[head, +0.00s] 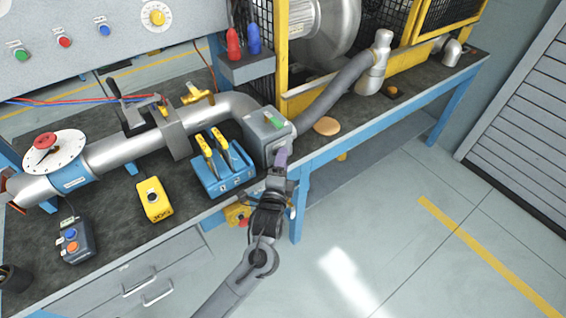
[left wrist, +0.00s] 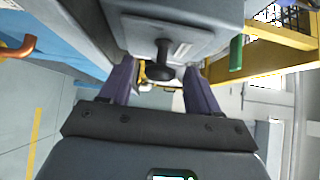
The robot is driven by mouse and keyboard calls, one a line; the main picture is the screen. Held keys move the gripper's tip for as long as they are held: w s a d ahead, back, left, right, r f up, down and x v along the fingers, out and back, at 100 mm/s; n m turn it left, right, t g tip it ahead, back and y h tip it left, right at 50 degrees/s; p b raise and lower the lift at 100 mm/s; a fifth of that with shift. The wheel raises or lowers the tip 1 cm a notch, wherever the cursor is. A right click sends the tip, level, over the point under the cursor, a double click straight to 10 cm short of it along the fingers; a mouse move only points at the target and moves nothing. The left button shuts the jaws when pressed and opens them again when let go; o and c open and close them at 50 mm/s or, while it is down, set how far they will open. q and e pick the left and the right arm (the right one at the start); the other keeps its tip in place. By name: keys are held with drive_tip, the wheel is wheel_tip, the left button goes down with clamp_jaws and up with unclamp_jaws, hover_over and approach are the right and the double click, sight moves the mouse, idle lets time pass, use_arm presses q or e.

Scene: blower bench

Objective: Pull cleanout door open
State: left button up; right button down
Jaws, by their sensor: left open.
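A grey box (head: 262,140) sits in the duct line at the bench's front edge. Its grey front door (left wrist: 188,38) fills the top of the left wrist view and looks shut. A black knob (left wrist: 163,62) sticks out from the door. My left gripper (head: 281,157) is at the front of the box. In the left wrist view its purple fingers (left wrist: 158,78) are open, one on each side of the knob, with gaps on both sides. The knob is hidden in the head view. My right gripper is not in view.
A blue stand with yellow-handled tools (head: 222,178) is left of the box. A grey hose (head: 338,88) leaves its right side toward the yellow-framed blower cage (head: 300,103). A green tab (left wrist: 236,53) is on the box. The floor in front is clear.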

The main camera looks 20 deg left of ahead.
use_arm(q)
drive_tip(key=shift+w+a, duration=0.2)
drive_tip(key=shift+w, duration=0.65)
clamp_jaws()
